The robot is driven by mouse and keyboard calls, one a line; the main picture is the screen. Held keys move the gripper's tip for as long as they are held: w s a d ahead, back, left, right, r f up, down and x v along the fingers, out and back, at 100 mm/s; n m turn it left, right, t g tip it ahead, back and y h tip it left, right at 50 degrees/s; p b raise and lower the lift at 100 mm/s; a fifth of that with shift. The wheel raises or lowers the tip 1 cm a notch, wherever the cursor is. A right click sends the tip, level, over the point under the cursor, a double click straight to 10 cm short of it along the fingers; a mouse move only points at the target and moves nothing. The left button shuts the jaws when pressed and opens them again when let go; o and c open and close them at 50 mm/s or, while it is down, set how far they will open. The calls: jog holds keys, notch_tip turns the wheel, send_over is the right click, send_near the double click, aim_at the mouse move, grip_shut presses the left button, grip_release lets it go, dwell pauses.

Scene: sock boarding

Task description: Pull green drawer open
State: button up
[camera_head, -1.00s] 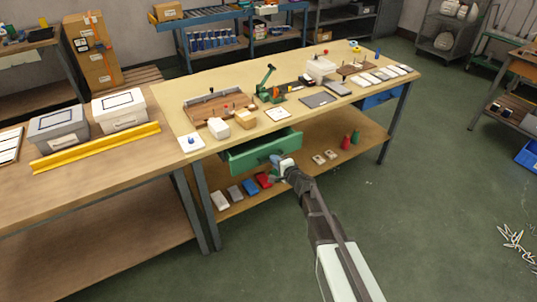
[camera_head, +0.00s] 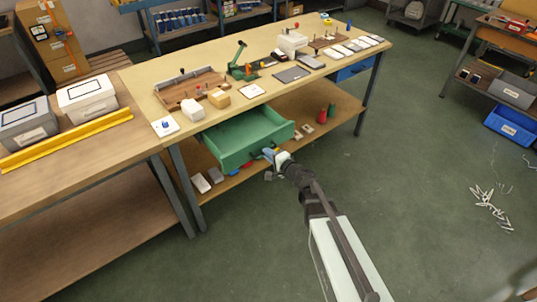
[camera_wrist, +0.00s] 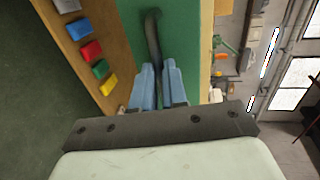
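The green drawer (camera_head: 238,157) under the workbench stands pulled out, and its green inside shows from above with nothing visible in it. Its front also shows as a green panel in the wrist view (camera_wrist: 185,30). The dark bar handle (camera_wrist: 152,35) runs down between my gripper's blue fingers. My gripper (camera_head: 268,154) is at the drawer front, with its fingers (camera_wrist: 158,68) close together on either side of the handle's end. They appear shut on it. The exact contact is partly hidden.
The workbench top (camera_head: 150,90) above holds a wooden tray, boxes and tools. A lower shelf (camera_head: 345,100) carries several coloured blocks and bottles. A blue drawer (camera_head: 355,69) is at the bench's right end.

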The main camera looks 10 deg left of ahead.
jog(key=o, duration=0.5)
jog(key=shift+c, duration=0.2)
jog(key=v, duration=1.2)
